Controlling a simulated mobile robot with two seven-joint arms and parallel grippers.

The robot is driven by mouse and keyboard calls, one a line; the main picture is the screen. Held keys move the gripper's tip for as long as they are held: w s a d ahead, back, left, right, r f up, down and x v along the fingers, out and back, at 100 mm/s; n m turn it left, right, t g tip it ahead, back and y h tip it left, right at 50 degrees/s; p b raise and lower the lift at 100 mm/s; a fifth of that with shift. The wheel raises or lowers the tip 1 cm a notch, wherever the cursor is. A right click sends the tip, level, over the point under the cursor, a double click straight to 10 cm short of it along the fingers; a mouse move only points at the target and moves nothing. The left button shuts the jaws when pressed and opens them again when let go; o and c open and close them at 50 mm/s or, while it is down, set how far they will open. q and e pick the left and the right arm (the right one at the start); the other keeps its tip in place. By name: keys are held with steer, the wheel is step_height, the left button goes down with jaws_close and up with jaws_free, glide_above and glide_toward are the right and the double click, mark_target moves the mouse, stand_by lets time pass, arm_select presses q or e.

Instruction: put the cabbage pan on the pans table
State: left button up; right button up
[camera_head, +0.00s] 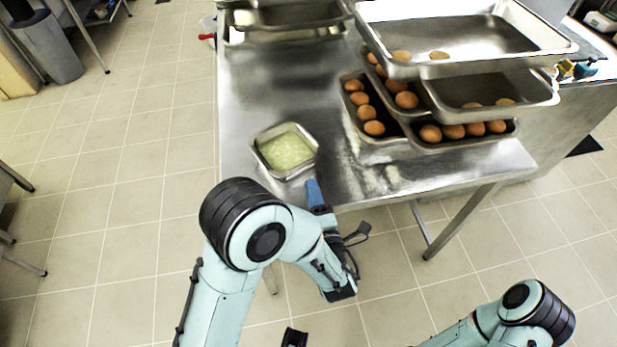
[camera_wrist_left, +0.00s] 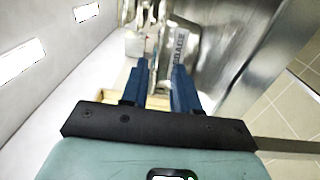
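The cabbage pan (camera_head: 260,153), a small square metal pan with pale green contents, rests on the steel table (camera_head: 240,100) near its front left edge. My left gripper (camera_head: 318,197) is at the table's front edge, just in front of and to the right of the pan, apart from it as far as I can see. In the left wrist view its two blue fingers (camera_wrist_left: 159,88) stand apart with nothing held between them.
Stacked metal trays with brown eggs (camera_head: 373,128) fill the table's right side. More empty trays (camera_head: 285,38) stand at the back left. Bare steel lies around the cabbage pan. A grey bin (camera_head: 50,50) stands at the far left, with open tiled floor between.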

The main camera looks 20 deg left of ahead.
arm_select(q)
steer(key=v, duration=0.6)
steer(key=shift+a, duration=0.1)
stand_by(0.3)
